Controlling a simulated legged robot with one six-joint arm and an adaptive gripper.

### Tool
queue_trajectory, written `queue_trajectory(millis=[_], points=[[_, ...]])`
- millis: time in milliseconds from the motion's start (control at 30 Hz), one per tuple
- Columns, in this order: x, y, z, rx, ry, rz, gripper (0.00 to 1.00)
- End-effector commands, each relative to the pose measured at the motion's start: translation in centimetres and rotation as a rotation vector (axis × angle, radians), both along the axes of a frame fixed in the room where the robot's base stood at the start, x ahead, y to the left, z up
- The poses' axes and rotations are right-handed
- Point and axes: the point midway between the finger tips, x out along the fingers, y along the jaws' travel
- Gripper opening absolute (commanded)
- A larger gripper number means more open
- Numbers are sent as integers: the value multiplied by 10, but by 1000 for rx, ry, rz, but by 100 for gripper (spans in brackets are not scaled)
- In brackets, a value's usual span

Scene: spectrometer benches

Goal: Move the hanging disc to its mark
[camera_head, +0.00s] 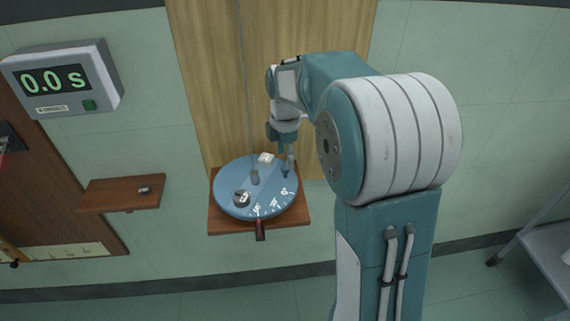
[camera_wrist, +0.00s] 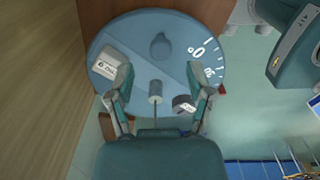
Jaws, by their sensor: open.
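The hanging disc (camera_head: 228,182) is blue, with white scale marks (camera_head: 276,204) along its near right rim. A thin wire runs down to a small grey cylinder (camera_head: 255,177) at its middle. In the wrist view the disc (camera_wrist: 133,32) carries a blue knob (camera_wrist: 160,46), a white labelled block (camera_wrist: 108,65) and a dark weight (camera_wrist: 184,103). My gripper (camera_wrist: 156,95) is open, its fingers over the disc on either side of the grey cylinder. I cannot tell whether they touch anything.
A wooden shelf (camera_head: 221,227) lies under the disc, against a wooden panel (camera_head: 215,90). A timer box (camera_head: 62,78) reading 0.0 s hangs at the upper left. A small wooden shelf (camera_head: 108,194) with a dark object is at the left. A grey cart (camera_head: 545,245) stands far right.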

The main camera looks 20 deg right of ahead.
Motion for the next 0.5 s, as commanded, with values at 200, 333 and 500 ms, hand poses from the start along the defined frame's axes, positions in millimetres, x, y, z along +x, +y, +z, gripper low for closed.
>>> queue_trajectory(millis=[200,333,500], points=[[2,0,47,-1,-3,0,68],[2,0,68,-1,-2,0,68],[2,0,80,0,1,0,68]])
